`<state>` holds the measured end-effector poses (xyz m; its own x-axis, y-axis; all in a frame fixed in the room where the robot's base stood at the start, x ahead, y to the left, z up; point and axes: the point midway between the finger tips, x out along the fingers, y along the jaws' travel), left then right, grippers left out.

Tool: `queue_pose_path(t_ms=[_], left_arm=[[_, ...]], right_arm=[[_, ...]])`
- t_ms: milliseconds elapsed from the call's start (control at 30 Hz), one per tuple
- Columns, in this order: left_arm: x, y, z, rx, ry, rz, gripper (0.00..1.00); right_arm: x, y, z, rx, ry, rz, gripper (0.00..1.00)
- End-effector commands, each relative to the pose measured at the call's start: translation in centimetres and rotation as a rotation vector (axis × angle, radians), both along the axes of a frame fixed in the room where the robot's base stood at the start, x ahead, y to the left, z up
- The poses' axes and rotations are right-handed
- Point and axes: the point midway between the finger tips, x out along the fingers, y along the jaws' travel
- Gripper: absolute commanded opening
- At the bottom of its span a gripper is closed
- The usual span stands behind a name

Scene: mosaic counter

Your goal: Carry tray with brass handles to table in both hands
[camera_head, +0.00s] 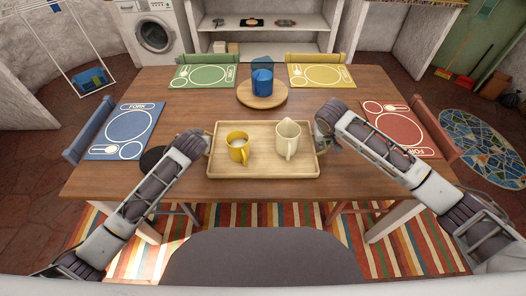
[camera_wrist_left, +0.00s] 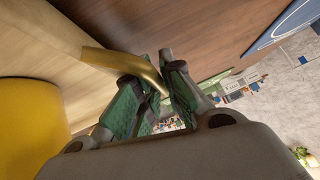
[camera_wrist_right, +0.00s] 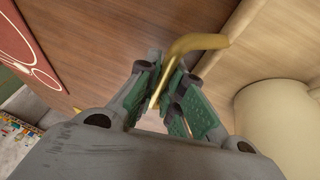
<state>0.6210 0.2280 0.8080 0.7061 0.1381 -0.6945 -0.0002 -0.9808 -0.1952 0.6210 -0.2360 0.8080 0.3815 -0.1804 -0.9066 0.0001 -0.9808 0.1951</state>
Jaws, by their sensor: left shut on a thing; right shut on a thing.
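The wooden tray (camera_head: 262,172) is at the near side of the table (camera_head: 200,102), level as far as I can see; whether it touches the tabletop I cannot tell. The head view hides both handles.
Blue (camera_head: 124,130), green (camera_head: 205,77), yellow (camera_head: 320,76) and red (camera_head: 398,128) placemats lie along the table edges. A dark round mat (camera_head: 155,159) is beside my left arm.

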Motion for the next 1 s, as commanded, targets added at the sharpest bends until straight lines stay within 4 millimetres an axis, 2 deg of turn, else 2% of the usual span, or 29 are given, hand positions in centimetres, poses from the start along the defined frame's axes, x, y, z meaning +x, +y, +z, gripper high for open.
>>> queue_pose_path(t_ms=[33,200,667,1000], left_arm=[[0.0,-0.1,0.0,-0.001,-0.001,-0.002,0.12],[0.0,0.0,0.0,-0.001,-0.001,-0.001,0.32],[-0.2,-0.1,0.2,-0.001,0.0,-0.001,0.32],[-2.0,-0.4,2.0,-0.001,-0.002,-0.001,0.32]], right_arm=[[0.0,0.1,-0.1,0.001,0.001,0.003,0.12],[0.0,0.1,0.0,0.001,0.0,0.001,0.31],[0.0,0.0,0.0,0.0,0.0,0.0,0.31],[0.0,0.0,0.0,0.0,0.0,0.0,0.31]])
